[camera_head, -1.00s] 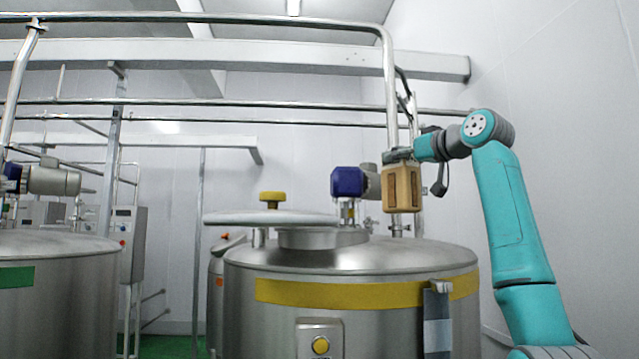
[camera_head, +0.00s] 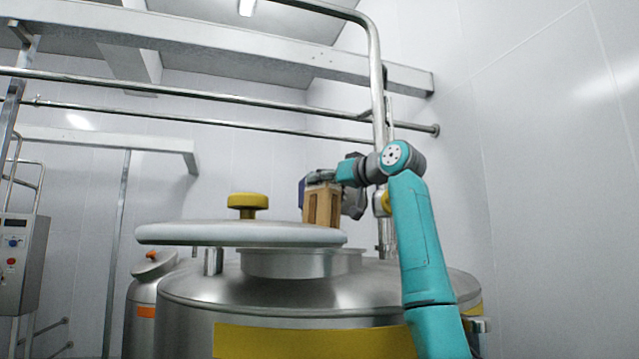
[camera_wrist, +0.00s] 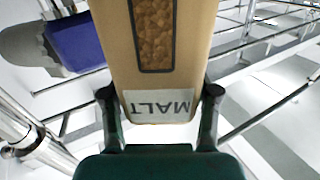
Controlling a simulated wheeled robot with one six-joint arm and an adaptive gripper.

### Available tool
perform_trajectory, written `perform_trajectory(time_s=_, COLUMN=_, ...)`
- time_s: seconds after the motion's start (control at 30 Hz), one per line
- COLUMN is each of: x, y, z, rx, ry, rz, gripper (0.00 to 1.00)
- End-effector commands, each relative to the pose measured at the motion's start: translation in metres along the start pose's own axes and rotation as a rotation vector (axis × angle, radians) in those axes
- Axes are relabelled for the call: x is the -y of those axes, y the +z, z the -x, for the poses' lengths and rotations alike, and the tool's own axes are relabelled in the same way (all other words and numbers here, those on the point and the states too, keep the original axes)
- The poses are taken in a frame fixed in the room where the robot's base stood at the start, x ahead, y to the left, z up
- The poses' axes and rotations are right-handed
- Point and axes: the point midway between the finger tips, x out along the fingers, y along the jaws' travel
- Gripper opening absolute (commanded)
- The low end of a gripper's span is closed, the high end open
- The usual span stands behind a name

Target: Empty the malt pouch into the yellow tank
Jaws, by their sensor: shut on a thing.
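The malt pouch (camera_head: 322,205) is a tan pack with dark-framed windows. In the wrist view it (camera_wrist: 190,60) shows brown contents behind a window and a white label reading MALT, upside down. My gripper (camera_head: 322,178) is shut on it, with one finger on each side in the wrist view (camera_wrist: 160,105). The pouch hangs upright above and behind the yellow tank's opening collar (camera_head: 300,262). The yellow tank (camera_head: 200,300) is steel with a yellow band. Its round lid (camera_head: 230,234), with a yellow knob (camera_head: 248,201), sits swung to the left, partly in front of the collar. The collar's inside is hidden.
A blue motor unit shows in the wrist view (camera_wrist: 75,42); in the head view it is mostly behind the pouch and wrist. A vertical pipe (camera_head: 377,80) rises behind my arm. A control box (camera_head: 22,262) stands at left, a smaller orange-marked vessel (camera_head: 147,290) beside the tank.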

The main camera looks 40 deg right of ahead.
Motion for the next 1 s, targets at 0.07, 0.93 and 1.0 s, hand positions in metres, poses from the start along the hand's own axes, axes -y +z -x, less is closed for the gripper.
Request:
perform_trajectory(time_s=0.07, x=0.0, y=0.001, z=0.0, rx=-0.002, ry=0.0, rz=-0.064, gripper=0.0)
perform_trajectory(time_s=0.93, x=-0.002, y=0.027, z=0.0, rx=-0.002, ry=-0.001, rz=-1.0, gripper=0.0)
perform_trajectory(time_s=1.0, x=-0.002, y=0.031, z=0.0, rx=-0.001, ry=-0.001, rz=-1.076, gripper=0.0)
